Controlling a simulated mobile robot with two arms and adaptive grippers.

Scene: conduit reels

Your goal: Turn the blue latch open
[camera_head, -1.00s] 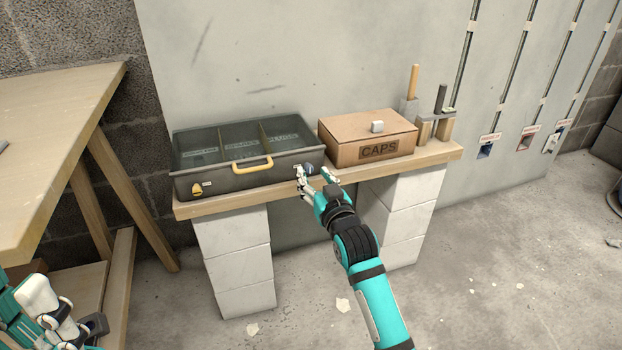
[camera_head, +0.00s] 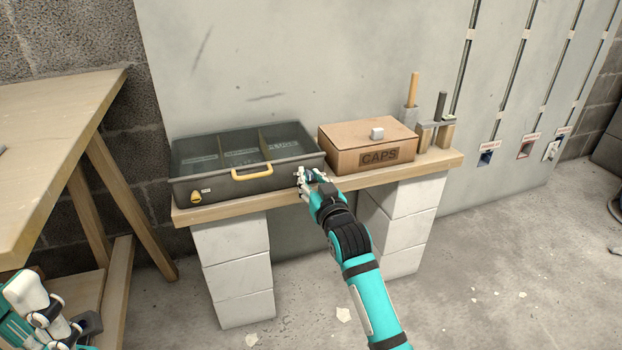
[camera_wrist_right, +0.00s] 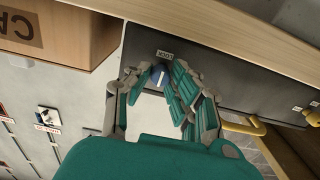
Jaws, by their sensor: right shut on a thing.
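The dark grey organizer case (camera_head: 285,182) sits on the plank shelf, with a yellow handle (camera_head: 252,171) at its front. The blue latch (camera_wrist_right: 160,75) is on the case's front face, below a small white label in the right wrist view. My right gripper (camera_head: 312,177) is at the case's front right corner. Its fingers (camera_wrist_right: 157,80) are shut around the blue latch, which they partly hide; its exact turn angle is hard to tell. A yellow latch (camera_head: 196,197) is at the case's front left. My left gripper (camera_head: 68,325) is at the lower left, partly cut off.
A cardboard CAPS box (camera_head: 345,158) stands right of the case, with a small pale block on top. Wooden-handled tools (camera_head: 436,125) stand farther right. The plank shelf (camera_head: 400,174) rests on white blocks. A wooden table (camera_head: 50,150) is at the left.

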